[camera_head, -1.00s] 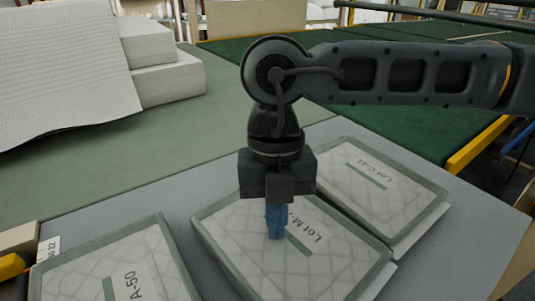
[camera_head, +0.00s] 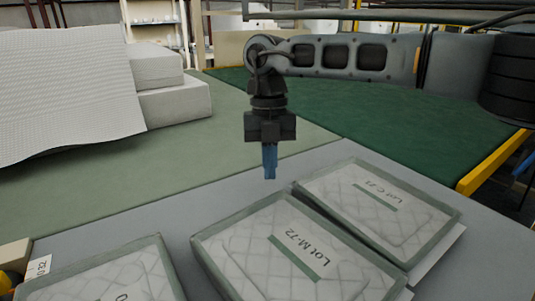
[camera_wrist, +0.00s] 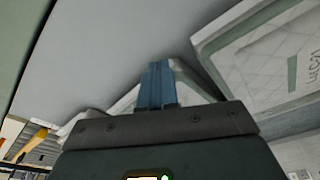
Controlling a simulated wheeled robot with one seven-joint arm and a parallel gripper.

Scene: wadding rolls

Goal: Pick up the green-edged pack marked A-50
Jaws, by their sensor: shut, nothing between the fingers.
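The green-edged pack at the lower left of the head view (camera_head: 112,272) is cut off by the bottom edge, and only a scrap of its lettering shows. A second before, its label read A-50. My gripper (camera_head: 270,176) is shut and empty, pointing down with blue fingers. It hangs above the grey table, behind the pack marked Lot M-72 (camera_head: 291,254) and to the upper right of the A-50 pack. In the wrist view the shut blue fingers (camera_wrist: 156,82) show with nothing between them.
The Lot M-72 pack lies in the middle, and the Lot C-21 pack (camera_head: 379,204) lies to its right. It also shows in the wrist view (camera_wrist: 262,62). White quilted rolls (camera_head: 65,95) and stacked white blocks (camera_head: 170,100) lie at the back left. A yellow rail (camera_head: 492,163) runs at right.

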